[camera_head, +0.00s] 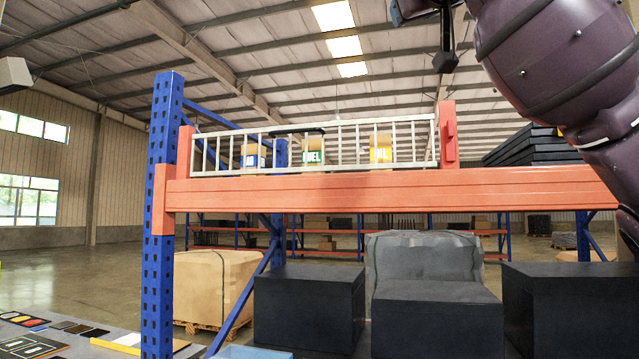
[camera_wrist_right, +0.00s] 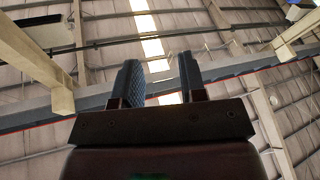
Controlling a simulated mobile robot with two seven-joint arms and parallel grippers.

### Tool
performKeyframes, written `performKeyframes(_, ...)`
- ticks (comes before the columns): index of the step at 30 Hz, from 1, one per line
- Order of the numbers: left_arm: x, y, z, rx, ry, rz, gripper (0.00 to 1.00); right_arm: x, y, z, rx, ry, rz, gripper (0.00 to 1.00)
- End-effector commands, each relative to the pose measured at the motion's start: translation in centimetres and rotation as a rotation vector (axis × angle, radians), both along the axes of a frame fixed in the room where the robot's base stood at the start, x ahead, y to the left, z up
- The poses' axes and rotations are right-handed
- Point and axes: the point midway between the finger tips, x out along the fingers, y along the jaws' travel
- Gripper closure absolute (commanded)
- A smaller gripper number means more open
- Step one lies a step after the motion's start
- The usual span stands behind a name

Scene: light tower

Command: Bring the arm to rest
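My right arm (camera_head: 560,55), dark purple, comes in at the upper right of the head view, raised in front of the right end of the rack. A dark part (camera_head: 445,55) hangs down at the top, left of the arm; I cannot tell whether it belongs to the gripper. In the right wrist view my right gripper (camera_wrist_right: 161,75) has its two dark ridged fingers apart, with nothing between them. Only the roof and beams lie beyond it. My left arm and left gripper are not in the head view.
A rack with a blue post (camera_head: 160,220) and an orange beam (camera_head: 390,194) stands ahead. Black boxes (camera_head: 435,320) stand below. Open floor (camera_head: 80,275) lies left.

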Motion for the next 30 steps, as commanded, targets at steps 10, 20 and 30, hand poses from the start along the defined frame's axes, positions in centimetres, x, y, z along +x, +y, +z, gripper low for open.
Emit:
performKeyframes(10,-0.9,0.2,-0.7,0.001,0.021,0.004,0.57,6.9,4.1,-10.4,-0.160,-0.141,0.150,0.62)
performKeyframes(20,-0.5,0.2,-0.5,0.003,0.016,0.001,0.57,12.1,4.6,-24.9,-0.203,-0.167,0.247,0.62)
performKeyframes(30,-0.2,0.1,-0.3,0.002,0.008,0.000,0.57,13.8,2.7,-40.8,-0.170,-0.121,0.287,0.62)
